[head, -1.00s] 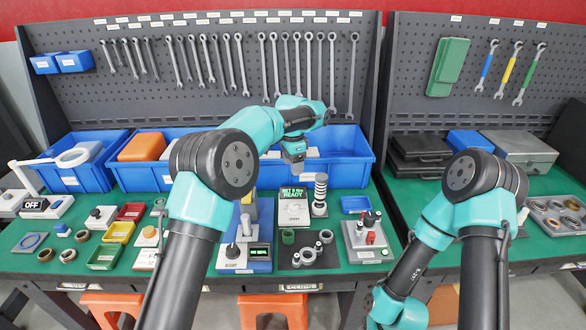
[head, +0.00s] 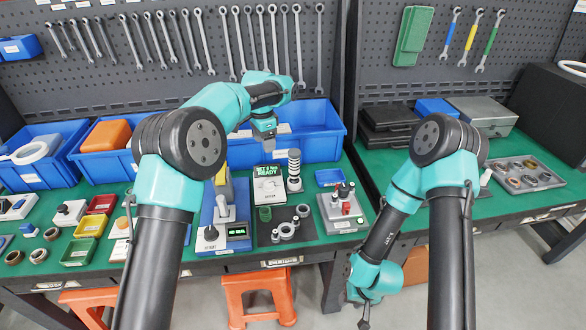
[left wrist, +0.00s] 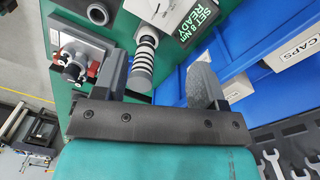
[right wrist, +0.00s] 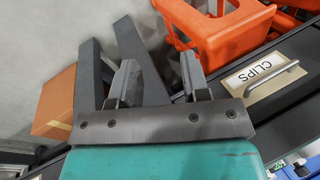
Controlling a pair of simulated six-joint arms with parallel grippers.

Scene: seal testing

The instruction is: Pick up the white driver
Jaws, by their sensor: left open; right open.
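A black-and-white ringed upright cylinder (head: 294,171), which looks like the white driver, stands on the green bench right of the grey "SET 8 Nm READY" box (head: 268,186). I cannot confirm that it is the driver. My left gripper (head: 265,138) hangs above and behind it, empty. In the left wrist view the ringed cylinder (left wrist: 143,62) shows beyond the open fingers (left wrist: 160,88), apart from them. My right gripper (head: 361,308) is low in front of the bench edge. In the right wrist view its fingers (right wrist: 157,85) are open with nothing between them.
Blue bins (head: 310,128) stand behind the box. A grey fixture with a red part (head: 343,210), a black plate with rings (head: 285,230) and a blue press (head: 225,225) crowd the front. An orange stool (head: 258,298) and the "CLIPS" drawer (right wrist: 262,72) are near my right gripper.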

